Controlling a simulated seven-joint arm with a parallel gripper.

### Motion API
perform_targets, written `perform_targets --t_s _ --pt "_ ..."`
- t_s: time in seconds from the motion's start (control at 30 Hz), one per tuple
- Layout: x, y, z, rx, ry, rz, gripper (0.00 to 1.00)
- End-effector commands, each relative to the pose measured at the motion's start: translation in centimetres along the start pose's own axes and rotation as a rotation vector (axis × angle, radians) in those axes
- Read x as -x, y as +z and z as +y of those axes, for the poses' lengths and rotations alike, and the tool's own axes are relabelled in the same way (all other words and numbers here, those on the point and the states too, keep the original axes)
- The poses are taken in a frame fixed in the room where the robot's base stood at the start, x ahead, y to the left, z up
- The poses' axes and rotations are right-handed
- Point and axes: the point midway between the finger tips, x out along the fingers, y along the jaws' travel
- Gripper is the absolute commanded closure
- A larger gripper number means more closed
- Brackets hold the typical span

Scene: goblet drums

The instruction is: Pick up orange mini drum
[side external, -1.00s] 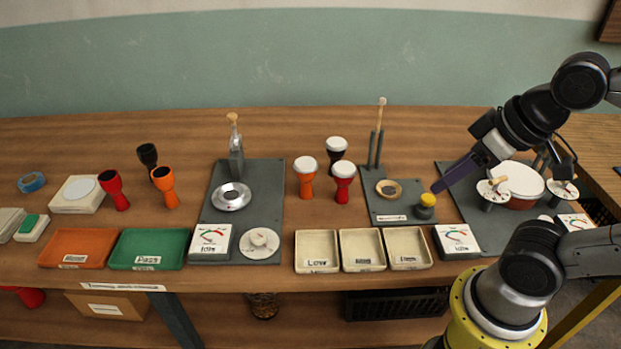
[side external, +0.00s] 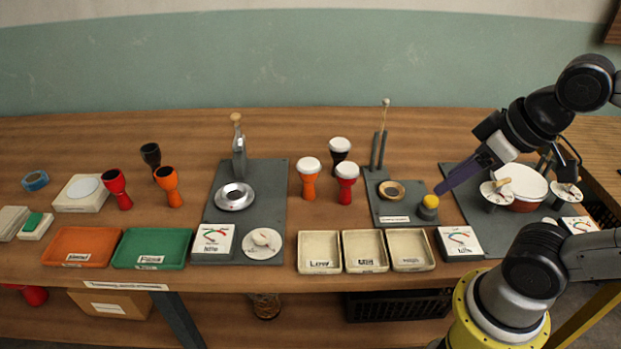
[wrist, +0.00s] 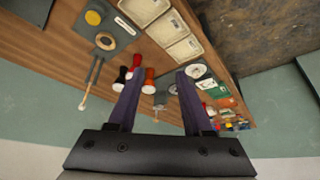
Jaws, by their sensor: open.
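An orange drum with a white head (side external: 309,180) stands upright on the table, right of the grey plate with the metal ring. A second orange drum, without a white head (side external: 167,187), stands further left beside a red one. My gripper (side external: 440,190) is open and empty, above the table at the right near the yellow-topped button, well right of both orange drums. In the wrist view, an orange drum (wrist: 149,77) shows between the open fingers of my gripper (wrist: 160,72), at a distance and below them.
A red drum (side external: 347,184) and a black drum (side external: 339,151), both white-headed, stand close to the white-headed orange one. A post with a mallet (side external: 379,150) rises between these drums and my gripper. Labelled cream trays (side external: 319,270) line the front.

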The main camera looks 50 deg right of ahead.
Motion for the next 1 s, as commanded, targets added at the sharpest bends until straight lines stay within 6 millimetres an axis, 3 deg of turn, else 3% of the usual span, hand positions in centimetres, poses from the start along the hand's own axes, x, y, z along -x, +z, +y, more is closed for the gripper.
perform_targets --t_s 0.03,0.3,0.6,0.73,0.87,1.0 --pt "0.0 0.0 0.0 0.000 0.000 0.000 0.50" --pt "0.0 0.0 0.0 0.000 0.000 0.000 0.01" --pt "0.0 0.2 0.0 0.020 0.001 -0.010 0.00" --pt "1.1 0.1 1.8 0.133 0.078 -0.045 0.00" --pt "2.2 -2.1 5.1 0.307 0.219 -0.161 0.00" --pt "1.9 -6.1 8.4 0.529 0.369 -0.353 0.00"
